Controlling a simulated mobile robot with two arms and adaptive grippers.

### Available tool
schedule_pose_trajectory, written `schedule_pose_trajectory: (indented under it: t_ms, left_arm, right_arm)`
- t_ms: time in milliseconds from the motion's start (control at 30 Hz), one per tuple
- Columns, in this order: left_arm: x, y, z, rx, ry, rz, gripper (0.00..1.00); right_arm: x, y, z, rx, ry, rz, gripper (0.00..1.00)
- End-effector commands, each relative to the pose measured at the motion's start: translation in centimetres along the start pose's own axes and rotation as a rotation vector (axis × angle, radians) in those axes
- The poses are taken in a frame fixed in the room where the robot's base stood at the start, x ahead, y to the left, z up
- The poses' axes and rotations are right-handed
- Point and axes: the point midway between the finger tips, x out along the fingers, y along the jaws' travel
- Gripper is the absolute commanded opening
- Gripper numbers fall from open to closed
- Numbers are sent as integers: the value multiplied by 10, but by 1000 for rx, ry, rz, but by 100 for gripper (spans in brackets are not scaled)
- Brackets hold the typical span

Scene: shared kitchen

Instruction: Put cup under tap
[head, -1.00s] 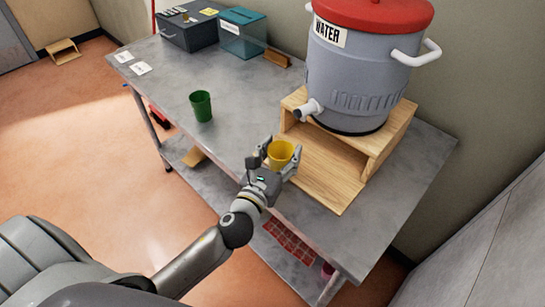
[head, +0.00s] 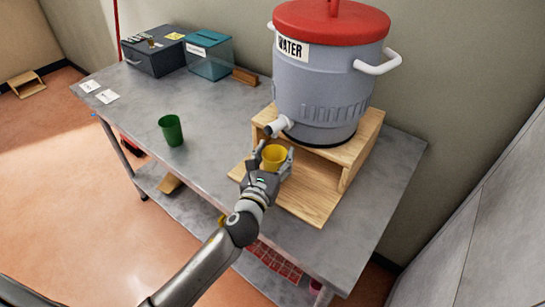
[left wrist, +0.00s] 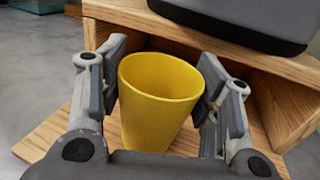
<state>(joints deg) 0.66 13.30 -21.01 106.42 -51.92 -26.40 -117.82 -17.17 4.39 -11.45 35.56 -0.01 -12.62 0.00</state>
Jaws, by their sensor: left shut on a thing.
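A yellow cup (head: 274,156) is upright between the fingers of my left gripper (head: 271,160), which is shut on it. The cup also shows in the left wrist view (left wrist: 158,95), open side up, with a pad on each side. The tap (head: 277,126) sticks out from the grey water cooler (head: 320,95) with its red lid. The cup is just below and in front of the tap in the head view. The cooler stands on a wooden stand (head: 362,135). Whether the cup touches the stand's lower board (head: 305,200) is unclear. My right gripper is not in view.
A green cup (head: 171,130) stands on the grey metal table (head: 215,130) to the left. A dark box (head: 153,53), a teal clear box (head: 209,55) and a small wooden block (head: 244,77) are at the back. The table's front edge lies under my arm.

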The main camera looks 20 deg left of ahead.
Motion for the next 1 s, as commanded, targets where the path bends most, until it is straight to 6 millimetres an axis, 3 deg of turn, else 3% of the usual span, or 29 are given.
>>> schedule_pose_trajectory:
  t_ms: [933,967,1000]
  left_arm:
    - [0,0,-7,0,2,0,36]
    - [0,0,-7,0,2,0,61]
    - [0,0,-7,0,3,0,66]
  right_arm:
    - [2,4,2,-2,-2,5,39]
    - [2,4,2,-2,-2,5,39]
    - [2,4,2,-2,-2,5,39]
